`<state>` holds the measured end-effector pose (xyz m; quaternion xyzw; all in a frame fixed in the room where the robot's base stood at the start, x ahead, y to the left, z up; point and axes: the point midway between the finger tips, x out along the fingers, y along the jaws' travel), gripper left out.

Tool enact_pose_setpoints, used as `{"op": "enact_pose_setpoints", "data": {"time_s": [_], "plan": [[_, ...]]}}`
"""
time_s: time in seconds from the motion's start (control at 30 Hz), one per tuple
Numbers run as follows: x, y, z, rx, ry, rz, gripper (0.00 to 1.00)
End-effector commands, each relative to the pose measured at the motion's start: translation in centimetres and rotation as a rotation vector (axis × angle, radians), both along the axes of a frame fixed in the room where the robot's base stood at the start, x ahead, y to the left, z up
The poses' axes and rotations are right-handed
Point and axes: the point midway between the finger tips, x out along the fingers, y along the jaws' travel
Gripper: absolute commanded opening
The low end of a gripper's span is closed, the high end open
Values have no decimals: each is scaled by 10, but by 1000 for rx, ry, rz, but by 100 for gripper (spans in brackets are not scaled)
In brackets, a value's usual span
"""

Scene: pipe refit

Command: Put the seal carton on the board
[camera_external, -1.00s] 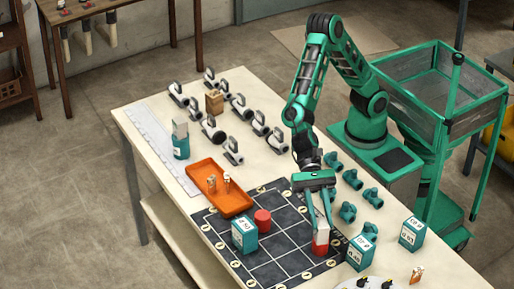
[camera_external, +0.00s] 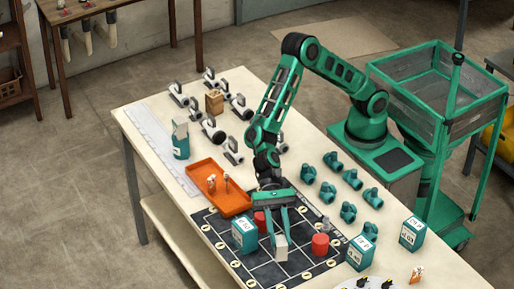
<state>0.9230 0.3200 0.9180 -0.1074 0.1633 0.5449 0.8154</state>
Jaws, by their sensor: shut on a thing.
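My gripper (camera_external: 280,238) points down over the dark gridded board (camera_external: 293,234). It is shut on a small pale box, the seal carton (camera_external: 281,253), whose lower part shows below the fingers. The carton looks upright, over the board's middle to front part. I cannot tell whether its base touches the board. Any print on it is too small to read.
A red cylinder (camera_external: 320,244) stands right of the carton, and another (camera_external: 260,221) is partly behind my gripper. A teal-and-white carton (camera_external: 243,236) stands close on the left. An orange tray (camera_external: 235,205) lies behind. Teal pipe fittings (camera_external: 348,212) are at right.

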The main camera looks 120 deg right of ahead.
Motion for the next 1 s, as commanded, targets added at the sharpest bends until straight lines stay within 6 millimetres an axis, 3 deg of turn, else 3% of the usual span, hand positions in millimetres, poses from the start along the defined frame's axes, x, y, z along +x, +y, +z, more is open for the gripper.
{"op": "enact_pose_setpoints", "data": {"time_s": [0.3,0.63,0.67,0.73,1.0], "plan": [[-1,1,-37,1,2,0,4],[-1,0,-39,2,1,-1,4],[-1,1,-39,1,2,-1,29],[-1,1,-39,1,2,-1,46],[-1,1,-39,0,1,0,46]]}}
